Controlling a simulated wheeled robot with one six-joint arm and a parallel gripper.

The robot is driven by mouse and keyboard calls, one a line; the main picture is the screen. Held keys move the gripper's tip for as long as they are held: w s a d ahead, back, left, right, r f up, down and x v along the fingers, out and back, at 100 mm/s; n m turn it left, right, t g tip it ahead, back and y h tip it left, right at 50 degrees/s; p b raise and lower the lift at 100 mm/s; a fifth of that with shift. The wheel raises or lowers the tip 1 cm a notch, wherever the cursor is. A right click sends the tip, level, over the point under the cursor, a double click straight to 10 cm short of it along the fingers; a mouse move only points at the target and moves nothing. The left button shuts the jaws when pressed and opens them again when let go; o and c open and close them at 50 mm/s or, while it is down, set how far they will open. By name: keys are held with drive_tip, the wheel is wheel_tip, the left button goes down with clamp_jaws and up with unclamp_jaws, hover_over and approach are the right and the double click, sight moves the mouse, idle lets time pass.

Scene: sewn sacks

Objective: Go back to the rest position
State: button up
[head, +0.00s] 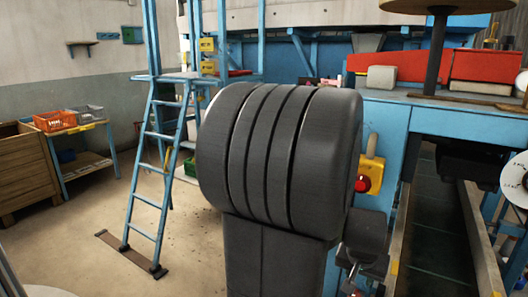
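A large dark grey ribbed body fills the middle of the head view and looks like a part of my own arm, close to the camera. My gripper's fingers cannot be made out in this view. No sack can be clearly recognised. The arm part hides much of the blue machine (383,128) and the floor behind it.
A blue ladder (151,168) stands on the floor left of centre. A side table (90,158) with an orange basket (55,121) and a grey basket (88,113) is by the left wall, beside a wooden crate (22,175). A yellow box with a red button (363,184) is on the machine. Floor (95,215) at left is clear.

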sight(357, 290)
drive_tip(key=shift+x, duration=4.35)
drive_tip(key=shift+r, duration=0.1)
drive_tip(key=v, duration=1.4)
drive_tip(key=x, duration=1.4)
drive_tip(key=shift+d+f+b, duration=0.1)
drive_tip(key=shift+f+b, duration=0.15)
drive_tip(key=shift+b, duration=0.1)
drive_tip(key=m+h+b, duration=0.1)
drive_tip(key=m+b, duration=0.2)
drive_tip(key=shift+s+d+g+b, duration=0.1)
drive_tip(key=shift+d+g+b, duration=0.05)
drive_tip(key=shift+g+b, duration=0.15)
drive_tip(key=s+a+r, duration=0.1)
drive_tip(key=r, duration=0.5)
drive_tip(key=s+a+r+n+p, duration=0.1)
drive_tip(key=s+a+r, duration=0.1)
drive_tip(key=r, duration=0.5)
drive_tip(key=shift+s+a+p, duration=0.25)
drive_tip(key=shift+p, duration=0.05)
drive_tip(key=shift+r, duration=0.1)
